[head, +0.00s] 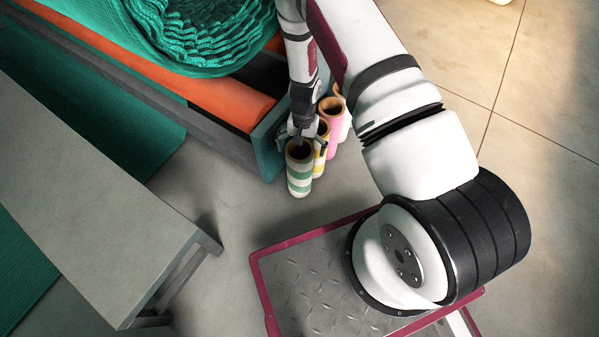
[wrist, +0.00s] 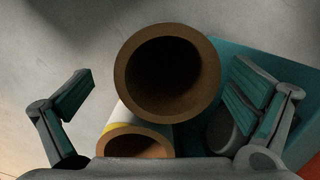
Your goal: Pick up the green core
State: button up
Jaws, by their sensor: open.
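The green core (head: 299,178) is a tube with green and white bands, upright on the floor beside the teal-ended crate in the head view. Its brown open end (wrist: 211,80) faces the camera in the wrist view, between the two fingers. My gripper (head: 302,138) is open above and around the top of the core, one finger to each side. In the wrist view my gripper (wrist: 165,92) shows gaps between both fingers and the core; whether the fingers reach down past its rim is hard to tell.
A yellow-banded core (head: 320,163) stands close behind the green one and also shows in the wrist view (wrist: 113,131). A pink core (head: 332,138) and a pale one stand behind it. The crate (head: 266,150) with netting rolls is close at left. A grey bench (head: 110,230) stands left.

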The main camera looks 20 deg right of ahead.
aim_at(300, 171)
jog(key=f+b, duration=0.1)
jog(key=f, duration=0.1)
jog(key=f+b, duration=0.1)
jog(key=f, duration=0.2)
jog(key=shift+a+f+b, duration=0.3)
jog(key=shift+a+b, duration=0.1)
jog(key=shift+c, duration=0.2)
jog(key=c, duration=1.9)
jog(key=shift+r, duration=0.1)
